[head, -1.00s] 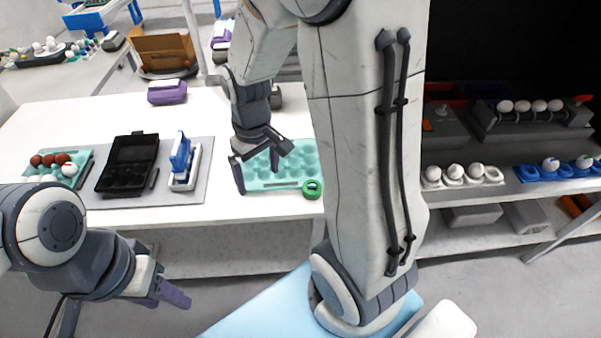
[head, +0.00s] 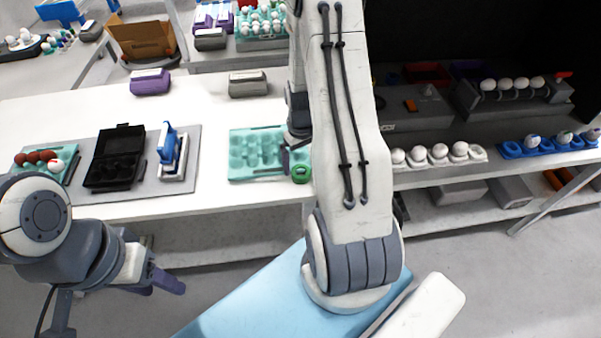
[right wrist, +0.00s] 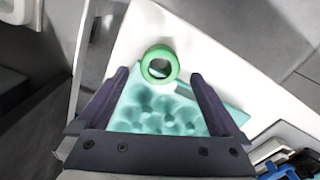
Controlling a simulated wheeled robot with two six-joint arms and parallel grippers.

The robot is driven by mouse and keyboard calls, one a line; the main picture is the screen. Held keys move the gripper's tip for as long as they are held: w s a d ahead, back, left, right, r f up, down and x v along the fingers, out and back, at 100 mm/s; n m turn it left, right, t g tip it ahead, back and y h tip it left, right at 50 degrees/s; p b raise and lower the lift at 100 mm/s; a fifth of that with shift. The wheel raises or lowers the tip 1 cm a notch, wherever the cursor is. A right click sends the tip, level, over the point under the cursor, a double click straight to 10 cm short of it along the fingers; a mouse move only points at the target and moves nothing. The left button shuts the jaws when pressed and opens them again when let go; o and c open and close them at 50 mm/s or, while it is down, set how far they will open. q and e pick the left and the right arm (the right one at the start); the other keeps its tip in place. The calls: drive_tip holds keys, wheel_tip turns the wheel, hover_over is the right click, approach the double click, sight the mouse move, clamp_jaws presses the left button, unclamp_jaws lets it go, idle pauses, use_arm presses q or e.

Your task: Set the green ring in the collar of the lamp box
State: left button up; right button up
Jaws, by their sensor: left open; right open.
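The green ring (head: 301,173) lies on the white table, at the right front corner of the teal egg tray (head: 236,172). In the right wrist view the ring (right wrist: 171,65) shows whole, just beyond and between the fingertips of my right gripper (right wrist: 160,76). That gripper is open and empty. In the head view my right arm hides most of it. My left gripper (head: 164,284) is open and empty, in front of the table at the lower left. A dark grey box with an orange mark (head: 420,113) on the right shelf may be the lamp box; I cannot make out its collar.
A grey mat (head: 190,180) on the left of the table holds a black carton (head: 115,160) and a blue-and-white device (head: 170,150). Racks of white eggs (head: 435,162) and a blue egg rack (head: 550,147) line the right shelf.

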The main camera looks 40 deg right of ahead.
sight(301, 168)
drive_tip(key=shift+w+f+p, duration=0.1)
drive_tip(key=shift+f+p, duration=0.3)
drive_tip(key=shift+f, duration=1.45)
drive_tip(key=shift+r, duration=0.1)
drive_tip(key=c, duration=1.6)
